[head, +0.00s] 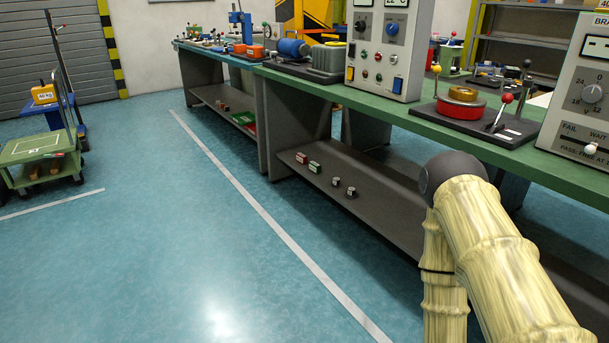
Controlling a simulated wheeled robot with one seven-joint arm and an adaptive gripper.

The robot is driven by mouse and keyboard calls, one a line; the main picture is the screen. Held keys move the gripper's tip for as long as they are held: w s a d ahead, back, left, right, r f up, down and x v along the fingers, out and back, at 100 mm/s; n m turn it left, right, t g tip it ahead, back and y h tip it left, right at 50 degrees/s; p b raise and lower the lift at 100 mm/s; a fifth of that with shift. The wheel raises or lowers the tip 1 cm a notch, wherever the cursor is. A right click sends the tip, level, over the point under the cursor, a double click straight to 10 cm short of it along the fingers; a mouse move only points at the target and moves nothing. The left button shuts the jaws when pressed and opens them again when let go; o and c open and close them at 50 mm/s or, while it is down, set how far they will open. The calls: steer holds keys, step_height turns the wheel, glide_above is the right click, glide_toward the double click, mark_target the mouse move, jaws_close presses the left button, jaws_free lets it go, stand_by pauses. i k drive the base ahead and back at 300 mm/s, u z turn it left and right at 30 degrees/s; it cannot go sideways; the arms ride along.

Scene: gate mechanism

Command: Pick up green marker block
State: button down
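A small green block (314,167) lies on the grey lower shelf (372,183) under the near green-topped bench. It looks like the green marker block, but it is too small here to make out any marking. A red block (301,158) sits just left of it. My gripper is not in view. Only my arm, in a pale yellow sleeve with a dark rounded joint, shows at the lower right, well to the right of the green block.
Two small grey-and-white pieces (343,186) stand right of the blocks on the shelf. The green bench top (390,109) overhangs it. A green cart (38,150) and a blue trolley (62,108) stand at left. The blue floor (180,230) between is clear.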

mark_target(314, 166)
steer(key=u, duration=0.6)
steer(key=i, duration=0.5)
steer(key=u, duration=0.6)
steer(key=i, duration=0.85)
steer(key=z, duration=0.75)
steer(key=i, duration=0.75)
steer(key=z, duration=0.7)
